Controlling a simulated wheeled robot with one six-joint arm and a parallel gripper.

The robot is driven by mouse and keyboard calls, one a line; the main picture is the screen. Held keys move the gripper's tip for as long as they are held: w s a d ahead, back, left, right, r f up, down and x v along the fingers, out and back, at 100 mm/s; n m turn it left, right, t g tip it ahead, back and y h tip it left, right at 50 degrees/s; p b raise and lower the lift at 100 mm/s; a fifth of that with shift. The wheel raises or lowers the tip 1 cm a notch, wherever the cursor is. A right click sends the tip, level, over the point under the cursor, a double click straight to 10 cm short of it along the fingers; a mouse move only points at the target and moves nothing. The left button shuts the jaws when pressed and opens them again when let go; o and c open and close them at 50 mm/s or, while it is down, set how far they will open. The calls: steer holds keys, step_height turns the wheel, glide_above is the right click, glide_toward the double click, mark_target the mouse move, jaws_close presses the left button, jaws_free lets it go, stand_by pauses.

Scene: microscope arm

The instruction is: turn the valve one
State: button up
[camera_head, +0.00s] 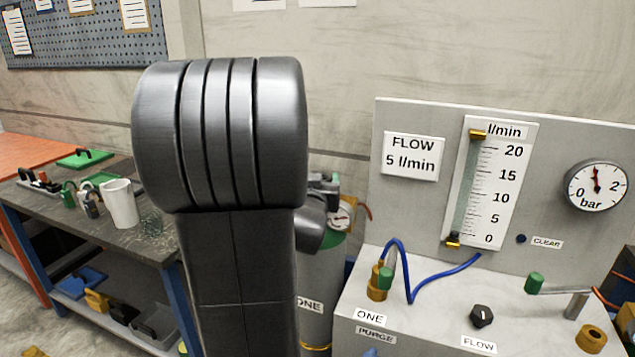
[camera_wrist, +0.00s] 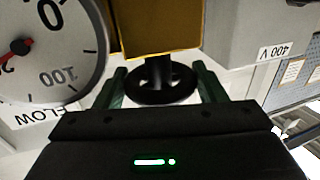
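A black round handwheel (camera_wrist: 165,92) on a short stem shows in the wrist view, below a brass-yellow block (camera_wrist: 160,28). My gripper (camera_wrist: 162,82) has its two green fingers apart, one on each side of the wheel. In the head view, a grey gas cylinder (camera_head: 322,275) with a "ONE" label (camera_head: 309,306) stands partly behind my arm.
A large gauge (camera_wrist: 45,50) is close to my gripper at left in the wrist view. In the head view, a panel bench (camera_head: 410,325) with a flow meter (camera_head: 490,180) and blue hose stands right. A workbench with a white mug (camera_head: 120,205) stands left.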

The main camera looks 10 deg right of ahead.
steer(key=o, duration=0.4)
steer(key=v, duration=1.4)
steer(key=shift+w, duration=0.1)
stand_by(0.4)
